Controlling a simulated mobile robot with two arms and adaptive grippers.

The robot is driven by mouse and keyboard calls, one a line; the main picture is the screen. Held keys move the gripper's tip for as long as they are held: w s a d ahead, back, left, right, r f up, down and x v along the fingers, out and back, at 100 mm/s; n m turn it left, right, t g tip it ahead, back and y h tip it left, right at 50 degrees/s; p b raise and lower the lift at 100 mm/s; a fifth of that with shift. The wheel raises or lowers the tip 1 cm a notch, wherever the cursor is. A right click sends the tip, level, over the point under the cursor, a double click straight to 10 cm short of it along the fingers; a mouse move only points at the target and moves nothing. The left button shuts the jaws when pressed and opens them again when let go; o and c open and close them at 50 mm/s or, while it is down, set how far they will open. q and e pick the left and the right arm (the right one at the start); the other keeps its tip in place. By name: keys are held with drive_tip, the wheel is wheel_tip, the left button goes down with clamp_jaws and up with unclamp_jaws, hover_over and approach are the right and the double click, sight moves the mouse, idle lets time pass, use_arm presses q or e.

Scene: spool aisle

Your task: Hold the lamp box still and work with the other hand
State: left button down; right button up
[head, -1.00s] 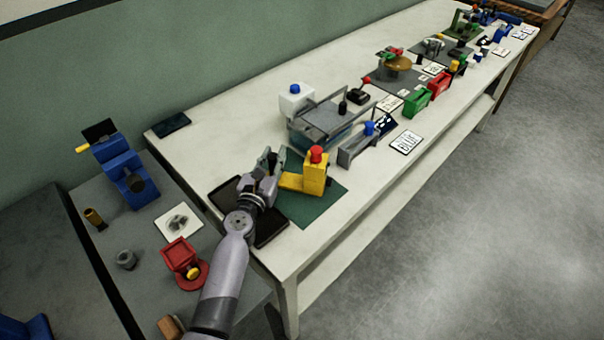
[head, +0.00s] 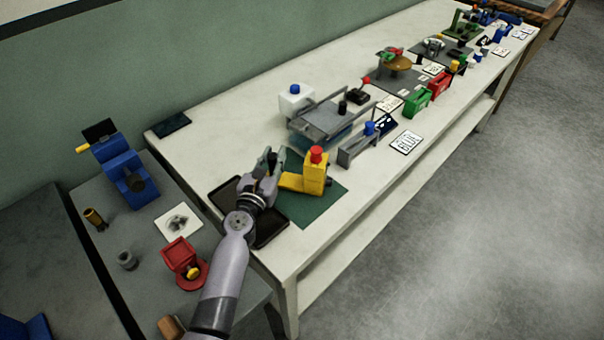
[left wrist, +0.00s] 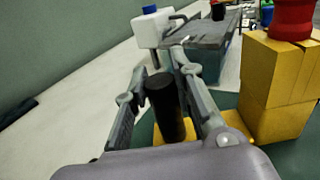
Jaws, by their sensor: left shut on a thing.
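The lamp box is a yellow block (head: 314,180) with a red domed top (head: 316,154) and a low yellow foot reaching left. It stands upright on a dark green mat (head: 318,207). In the left wrist view the yellow block (left wrist: 275,85) is at the right, with its red top (left wrist: 291,18) cut by the frame. A black upright post (left wrist: 165,105) rises above the yellow foot. My left gripper (head: 267,163) is shut on this black post, its fingers on either side in the left wrist view (left wrist: 160,75). My right gripper is not in view.
A dark tray (head: 271,229) lies under my left wrist. Behind the lamp box stand a grey-topped box (head: 325,118) and a white container with a blue cap (head: 294,101). A grey bracket (head: 352,148) is to the right. The bench's front strip is fairly clear.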

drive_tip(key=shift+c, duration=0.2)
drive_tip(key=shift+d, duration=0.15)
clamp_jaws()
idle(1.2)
